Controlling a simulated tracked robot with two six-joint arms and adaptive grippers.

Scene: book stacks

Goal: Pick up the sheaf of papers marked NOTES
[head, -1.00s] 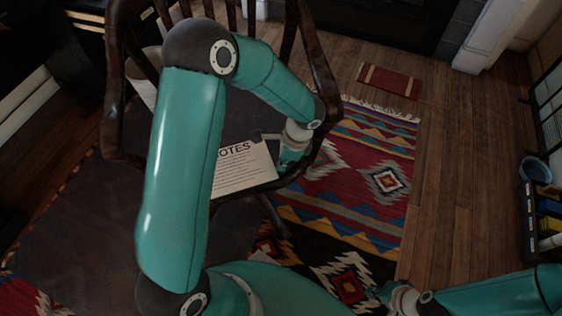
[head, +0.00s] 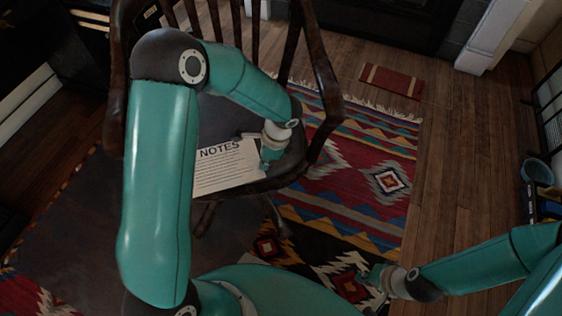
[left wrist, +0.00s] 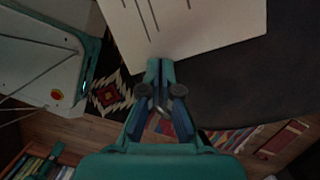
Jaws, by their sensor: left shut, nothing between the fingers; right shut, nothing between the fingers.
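The white sheaf of papers marked NOTES (head: 225,170) lies on the dark seat of a wooden armchair (head: 325,75). My left arm hides part of the chair. My left gripper (head: 265,163) is shut and empty at the right edge of the papers, over the seat. In the left wrist view the printed sheaf (left wrist: 195,22) is just beyond the shut fingertips (left wrist: 160,66). I cannot tell whether they touch it. My right gripper (head: 368,276) is shut and empty above the rug, well away from the papers.
The chair's armrests and back spindles stand around the seat. A patterned rug (head: 365,180) covers the floor beside it. A small red mat (head: 392,81) lies at the back. A blue bucket (head: 537,171) stands at the right. Wooden floor between is clear.

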